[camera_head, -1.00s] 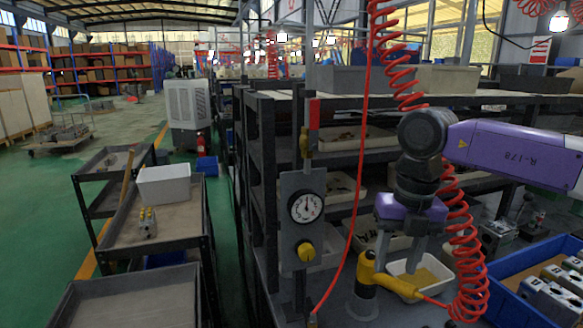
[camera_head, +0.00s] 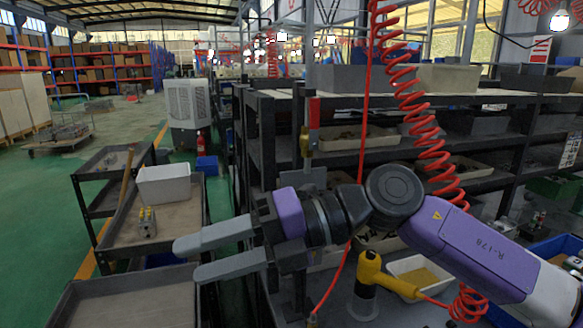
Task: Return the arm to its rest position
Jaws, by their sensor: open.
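My gripper (camera_head: 183,260) is open, with two grey fingers apart and nothing between them. It points left, in front of the shelf rack's near end and over the gap beside the cart. My purple arm (camera_head: 470,245) reaches in from the lower right. The gauge panel seen earlier is now mostly hidden behind my gripper and wrist. A yellow air tool (camera_head: 372,275) stands upright in its holder on the bench, below my arm and apart from it.
A red coiled hose (camera_head: 425,130) hangs close to my arm. A blue crate (camera_head: 560,250) is at the right.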

